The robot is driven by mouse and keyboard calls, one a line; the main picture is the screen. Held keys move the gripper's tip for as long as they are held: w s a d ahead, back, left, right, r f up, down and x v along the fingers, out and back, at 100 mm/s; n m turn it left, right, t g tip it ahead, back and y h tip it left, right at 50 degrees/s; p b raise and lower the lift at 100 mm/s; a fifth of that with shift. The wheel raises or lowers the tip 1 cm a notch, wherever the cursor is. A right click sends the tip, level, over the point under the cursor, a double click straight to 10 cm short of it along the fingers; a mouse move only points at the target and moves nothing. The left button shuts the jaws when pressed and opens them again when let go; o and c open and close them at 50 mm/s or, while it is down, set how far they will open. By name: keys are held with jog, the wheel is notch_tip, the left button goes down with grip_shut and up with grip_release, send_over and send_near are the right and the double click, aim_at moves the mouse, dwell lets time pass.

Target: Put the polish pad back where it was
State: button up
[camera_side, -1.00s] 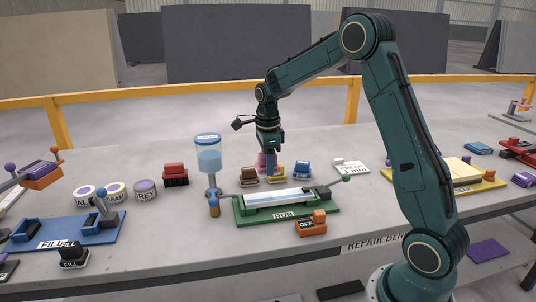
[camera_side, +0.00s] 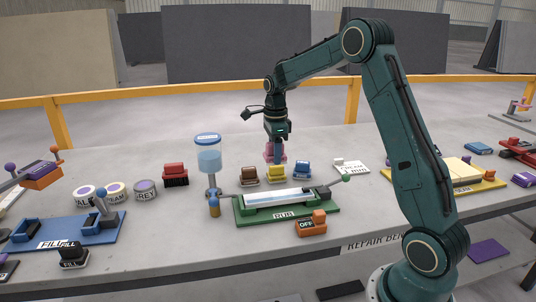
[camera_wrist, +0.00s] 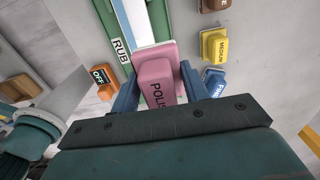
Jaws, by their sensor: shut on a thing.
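The pink polish pad (camera_wrist: 156,72), with part of its lettering showing, is between the two blue fingers of my gripper (camera_wrist: 158,88) in the wrist view. The gripper is shut on it. In the side view the pad (camera_side: 269,154) shows beyond the yellow pad (camera_side: 276,174), partly hidden by a finger of my gripper (camera_side: 275,153). I cannot tell whether its underside touches the bench.
A brown pad (camera_side: 249,176) and a blue pad (camera_side: 302,170) flank the yellow one. The green rub station (camera_side: 288,215) is in front, with the orange OFF block (camera_side: 311,226) before it.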

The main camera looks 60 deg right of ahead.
jog(key=s+d+r, duration=0.2)
jog(key=d+r, duration=0.1)
jog(key=d, duration=1.1)
notch_tip(320, 180, up, 3)
send_over(327, 173)
notch_tip(327, 173, down, 16)
jog(key=shift+a+r, duration=0.1)
jog(key=shift+r, duration=0.05)
jog(key=shift+f, duration=2.1)
jog(key=shift+f, duration=0.15)
jog(key=o, duration=0.9)
